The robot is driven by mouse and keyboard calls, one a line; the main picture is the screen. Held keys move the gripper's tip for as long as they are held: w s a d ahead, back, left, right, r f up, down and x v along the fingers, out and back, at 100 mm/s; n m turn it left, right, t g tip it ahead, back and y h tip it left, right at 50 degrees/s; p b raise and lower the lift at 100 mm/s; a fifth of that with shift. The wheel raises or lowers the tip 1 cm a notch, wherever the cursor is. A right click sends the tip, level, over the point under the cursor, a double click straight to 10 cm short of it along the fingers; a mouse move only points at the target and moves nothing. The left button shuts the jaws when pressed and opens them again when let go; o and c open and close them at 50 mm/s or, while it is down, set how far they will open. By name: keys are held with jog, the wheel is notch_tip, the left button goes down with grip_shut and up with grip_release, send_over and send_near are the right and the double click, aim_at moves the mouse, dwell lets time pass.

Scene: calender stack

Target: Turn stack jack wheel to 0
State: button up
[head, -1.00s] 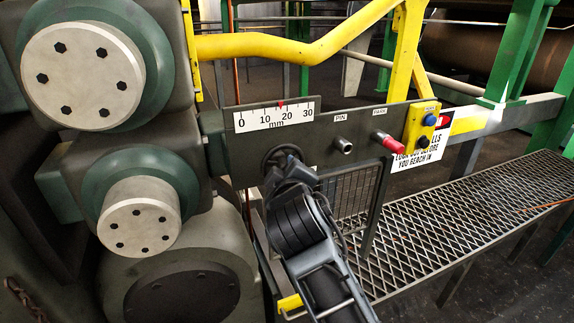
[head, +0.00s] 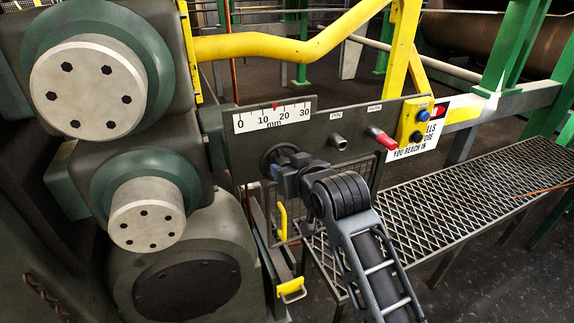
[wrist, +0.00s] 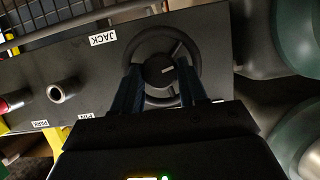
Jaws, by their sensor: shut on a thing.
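The black jack wheel (head: 267,155) is mounted on the grey panel (head: 320,120), below the millimetre scale (head: 256,121). The scale's red pointer (head: 275,105) stands between 10 and 20, a little past the middle. My gripper (head: 286,165) is at the wheel and partly covers it in the head view. In the wrist view, the wheel (wrist: 148,43) shows its rim, spokes and round hub. My gripper's two fingers (wrist: 160,76) reach inside the rim and are shut on the wheel, one on each side of the hub. A JACK label (wrist: 103,38) is beside the wheel.
A pin knob (head: 338,142), a red-tipped park peg (head: 383,140) and a yellow button box (head: 415,122) are to the right. Large rollers (head: 88,86) stand close on the left. A yellow rail (head: 280,47) runs above; a grating walkway (head: 450,185) lies right.

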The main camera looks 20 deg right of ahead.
jog(key=n+h+b, duration=0.2)
jog(key=n, duration=0.1)
jog(key=shift+r+n+h, duration=0.15)
jog(key=shift+n+h, duration=0.25)
dwell(6.0)
